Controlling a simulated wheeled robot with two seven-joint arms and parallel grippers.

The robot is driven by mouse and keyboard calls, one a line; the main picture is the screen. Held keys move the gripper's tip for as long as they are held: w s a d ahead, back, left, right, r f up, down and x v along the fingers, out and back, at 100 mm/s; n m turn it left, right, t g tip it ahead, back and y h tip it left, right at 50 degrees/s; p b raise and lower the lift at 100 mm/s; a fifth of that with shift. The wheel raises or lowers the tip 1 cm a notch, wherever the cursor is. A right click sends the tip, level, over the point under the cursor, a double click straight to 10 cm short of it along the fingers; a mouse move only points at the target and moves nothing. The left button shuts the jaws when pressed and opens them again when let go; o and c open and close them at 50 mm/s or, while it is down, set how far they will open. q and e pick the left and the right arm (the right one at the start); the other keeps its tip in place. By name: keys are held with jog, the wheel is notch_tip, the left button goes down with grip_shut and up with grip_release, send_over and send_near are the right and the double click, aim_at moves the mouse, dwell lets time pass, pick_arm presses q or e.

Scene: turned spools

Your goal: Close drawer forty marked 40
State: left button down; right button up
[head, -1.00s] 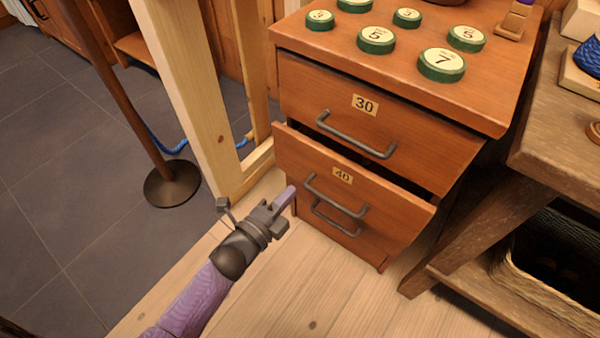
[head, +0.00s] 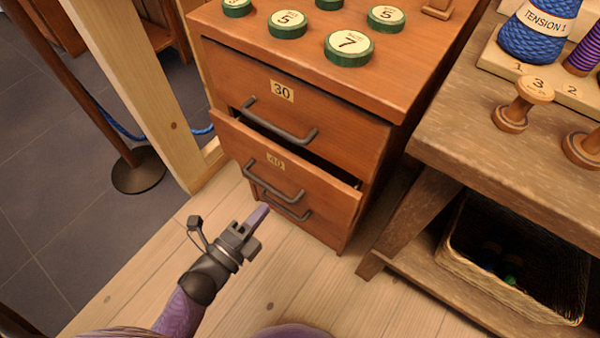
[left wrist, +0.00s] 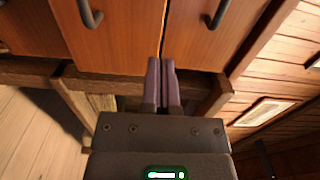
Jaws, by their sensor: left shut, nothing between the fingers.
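Drawer forty (head: 318,185), an orange-brown wooden front with a "40" label (head: 275,162) and a dark grey bar handle (head: 273,181), stands partly pulled out of its cabinet. A dark gap shows above its front. My left gripper (head: 264,211) is shut and empty, low in front of the drawer, with its purple fingertips near the lower handles in the picture. I cannot tell whether they touch anything. In the left wrist view the shut fingers (left wrist: 161,75) point at wooden fronts with dark handles; no number is readable there. My right gripper is not in view.
Drawer 30 (head: 340,130) above is shut. Green numbered discs (head: 349,47) stand on the cabinet top. A workbench (head: 450,130) with spools stands at right, a wicker basket (head: 455,262) beneath it. A wooden post (head: 140,90) is at left. Plank floor in front is clear.

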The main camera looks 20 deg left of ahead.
aim_at(300, 167)
pick_arm(q)
jog(key=b+x, duration=0.3)
jog(key=x, duration=0.7)
jog(key=shift+w+f, duration=0.1)
jog(key=shift+f, duration=0.05)
jog(key=shift+w, duration=0.1)
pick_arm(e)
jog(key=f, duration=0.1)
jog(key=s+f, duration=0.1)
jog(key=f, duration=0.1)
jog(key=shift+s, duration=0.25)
